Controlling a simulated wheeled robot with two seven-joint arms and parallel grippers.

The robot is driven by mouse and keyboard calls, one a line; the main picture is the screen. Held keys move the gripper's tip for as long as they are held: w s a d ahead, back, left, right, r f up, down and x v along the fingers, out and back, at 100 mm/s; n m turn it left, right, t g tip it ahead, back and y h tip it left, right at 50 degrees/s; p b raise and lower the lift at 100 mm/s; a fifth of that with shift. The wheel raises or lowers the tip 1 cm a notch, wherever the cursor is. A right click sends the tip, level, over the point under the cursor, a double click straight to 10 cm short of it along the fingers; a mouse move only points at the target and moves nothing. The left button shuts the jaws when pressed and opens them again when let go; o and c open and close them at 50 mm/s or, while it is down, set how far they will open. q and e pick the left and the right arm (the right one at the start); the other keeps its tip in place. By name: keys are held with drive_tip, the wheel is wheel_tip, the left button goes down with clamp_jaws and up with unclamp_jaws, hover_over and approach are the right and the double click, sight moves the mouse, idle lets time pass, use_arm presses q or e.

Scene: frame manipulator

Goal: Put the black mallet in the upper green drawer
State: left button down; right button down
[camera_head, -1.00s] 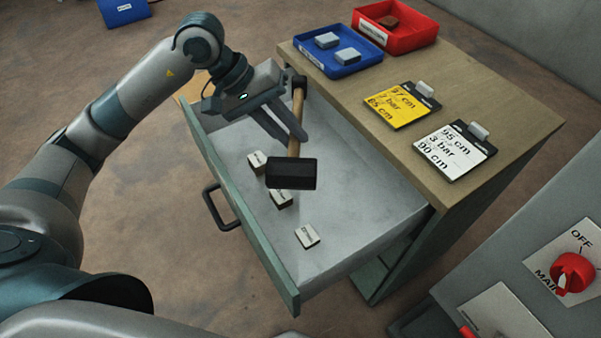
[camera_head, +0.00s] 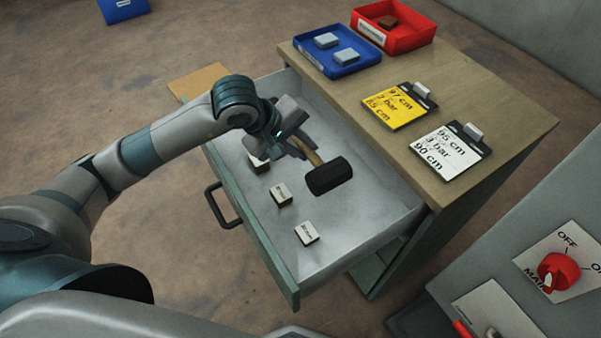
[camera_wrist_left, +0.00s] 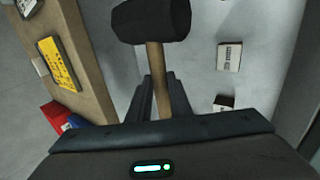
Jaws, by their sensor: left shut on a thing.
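The black mallet (camera_head: 329,176) has a black head and a wooden handle. My left gripper (camera_head: 306,150) is shut on the handle, over the open upper green drawer (camera_head: 365,222). The head points toward the drawer's right part in the head view and looks to be above or near the grey floor; the exact height I cannot tell. In the left wrist view the mallet (camera_wrist_left: 152,20) stands out beyond the fingers (camera_wrist_left: 160,98), with the handle between them. My right gripper is not in view.
Several small labelled blocks lie in the drawer, such as one at the front (camera_head: 307,233). The cabinet top (camera_head: 470,90) carries a blue bin (camera_head: 322,66), a red bin (camera_head: 425,37), a yellow card (camera_head: 395,103) and a white card (camera_head: 447,148). The drawer's front right floor is clear.

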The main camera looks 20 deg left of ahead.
use_arm(q)
wheel_tip(320, 180, down, 5)
drive_tip(key=shift+f, duration=0.1)
drive_tip(key=shift+f+p, duration=0.3)
drive_tip(key=shift+f, duration=0.15)
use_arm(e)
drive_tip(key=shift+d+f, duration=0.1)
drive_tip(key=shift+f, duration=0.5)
use_arm(q)
drive_tip(key=shift+f, duration=1.9)
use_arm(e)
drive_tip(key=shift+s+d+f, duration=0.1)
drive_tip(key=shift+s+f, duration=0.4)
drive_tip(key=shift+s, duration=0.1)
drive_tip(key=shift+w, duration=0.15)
